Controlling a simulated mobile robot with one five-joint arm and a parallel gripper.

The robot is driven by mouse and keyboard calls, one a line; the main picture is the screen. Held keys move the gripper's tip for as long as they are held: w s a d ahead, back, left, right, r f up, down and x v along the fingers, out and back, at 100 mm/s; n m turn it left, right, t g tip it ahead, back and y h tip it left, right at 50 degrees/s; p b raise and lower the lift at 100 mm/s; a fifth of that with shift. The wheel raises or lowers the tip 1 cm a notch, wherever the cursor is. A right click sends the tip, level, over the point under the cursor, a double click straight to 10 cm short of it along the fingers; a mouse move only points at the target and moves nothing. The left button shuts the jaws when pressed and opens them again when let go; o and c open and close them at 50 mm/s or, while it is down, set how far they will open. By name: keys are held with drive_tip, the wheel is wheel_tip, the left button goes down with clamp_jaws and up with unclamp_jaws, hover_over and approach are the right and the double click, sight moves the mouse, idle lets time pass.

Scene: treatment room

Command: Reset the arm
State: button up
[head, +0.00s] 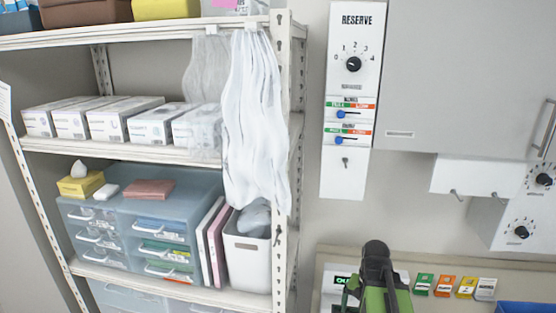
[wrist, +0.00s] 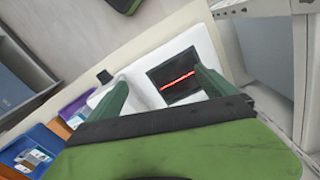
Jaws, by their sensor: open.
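My gripper (wrist: 161,84) is open in the wrist view, its two dark green fingers spread apart with nothing between them. Beyond the fingers is a white device (wrist: 143,76) with a dark square window (wrist: 174,77) crossed by a red line. I cannot tell how far the fingertips are from it. In the head view my green and black arm rises at the bottom right of centre, in front of the counter; its fingers cannot be made out there.
In the head view a shelf rack (head: 189,157) with white boxes, drawers and a bin (head: 247,259) stands at left. A RESERVE panel (head: 346,165) hangs on the wall. Coloured cards (head: 443,286) lie right of my arm. The wrist view shows a blue tray (wrist: 22,143) at left.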

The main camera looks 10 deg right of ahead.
drive_tip(key=w+a+n, duration=0.1)
drive_tip(key=a+n, duration=0.6)
drive_tip(key=a, duration=1.1)
wheel_tip(320, 180, down, 9)
drive_tip(key=b, duration=0.9)
drive_tip(key=shift+w+d, duration=0.1)
